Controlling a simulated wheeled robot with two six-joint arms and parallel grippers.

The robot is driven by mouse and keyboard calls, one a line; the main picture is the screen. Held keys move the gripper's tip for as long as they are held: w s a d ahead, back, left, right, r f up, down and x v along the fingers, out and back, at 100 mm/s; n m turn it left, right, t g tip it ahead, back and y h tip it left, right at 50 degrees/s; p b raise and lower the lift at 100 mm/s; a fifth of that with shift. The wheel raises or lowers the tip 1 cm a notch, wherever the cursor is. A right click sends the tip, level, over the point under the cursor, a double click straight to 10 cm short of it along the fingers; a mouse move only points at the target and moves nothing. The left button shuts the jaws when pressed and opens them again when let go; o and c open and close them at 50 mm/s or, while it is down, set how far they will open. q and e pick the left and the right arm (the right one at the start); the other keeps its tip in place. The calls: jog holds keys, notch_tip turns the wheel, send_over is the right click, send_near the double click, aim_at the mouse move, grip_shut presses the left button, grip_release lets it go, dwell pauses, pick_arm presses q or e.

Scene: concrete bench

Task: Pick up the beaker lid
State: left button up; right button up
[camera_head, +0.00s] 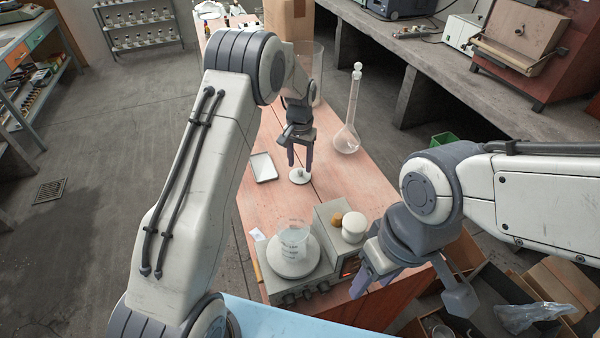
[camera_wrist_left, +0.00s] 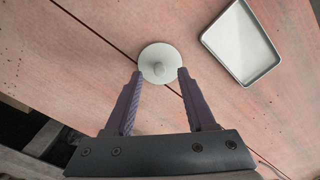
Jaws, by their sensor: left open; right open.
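The beaker lid (camera_head: 299,176) is a small white disc with a knob on top, lying on the reddish wooden bench top. It also shows in the left wrist view (camera_wrist_left: 158,62), just beyond and between my fingertips. My left gripper (camera_head: 300,166) points down over the lid, with its fingers open and apart; in the left wrist view its fingers (camera_wrist_left: 159,74) reach close to the lid's near edge. I cannot tell whether they touch it. My right gripper (camera_head: 408,290) hangs open and empty at the right front, beside the bench. A glass beaker (camera_head: 294,236) stands on the round plate of a grey stirrer.
A white tray (camera_head: 264,167) lies left of the lid; a tall volumetric flask (camera_head: 347,138) stands to its right. The grey stirrer (camera_head: 294,266) and a box with a white jar (camera_head: 354,226) stand in front. A cardboard box (camera_head: 289,18) is behind.

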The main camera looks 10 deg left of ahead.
pick_arm(q)
jog(key=shift+f, duration=1.25)
grip_shut()
jog(key=shift+r, duration=0.15)
notch_tip(320, 180, up, 4)
jog(key=shift+s+d+r+b, duration=0.1)
jog(key=shift+b, duration=0.65)
jog(key=s+d+r, duration=0.4)
jog(key=s+r, duration=0.5)
jog(key=s, duration=0.1)
jog(key=shift+s+r, duration=0.3)
jog(key=shift+p, duration=0.3)
